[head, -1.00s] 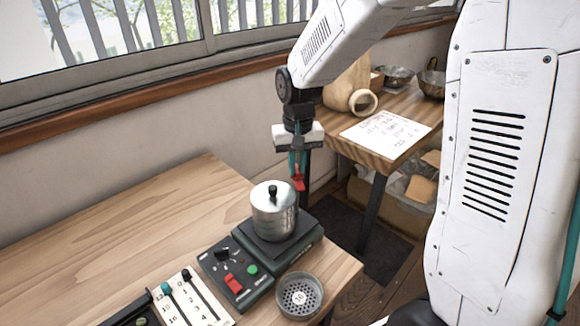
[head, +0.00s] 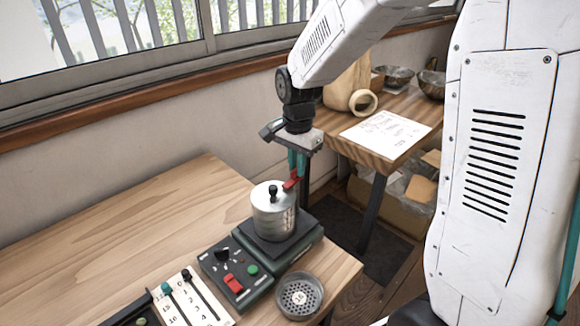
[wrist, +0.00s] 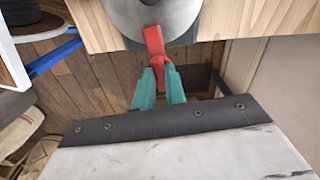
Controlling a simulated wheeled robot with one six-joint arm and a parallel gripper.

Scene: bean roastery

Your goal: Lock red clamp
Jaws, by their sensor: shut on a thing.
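The red clamp (head: 290,183) is a small red lever at the upper right rim of a silver lidded canister (head: 273,212). My gripper (head: 297,170) comes down from above with its teal fingers shut on the clamp. In the wrist view the red clamp (wrist: 154,43) reaches from between the teal fingertips (wrist: 158,82) onto the edge of the round lid (wrist: 182,16). The canister stands upright on a dark green base. Whether the clamp is latched cannot be told.
A perforated round cup (head: 299,296) and a slider panel (head: 186,300) are nearby. A side table (head: 385,150) holds a paper and bowls. The left tabletop is clear.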

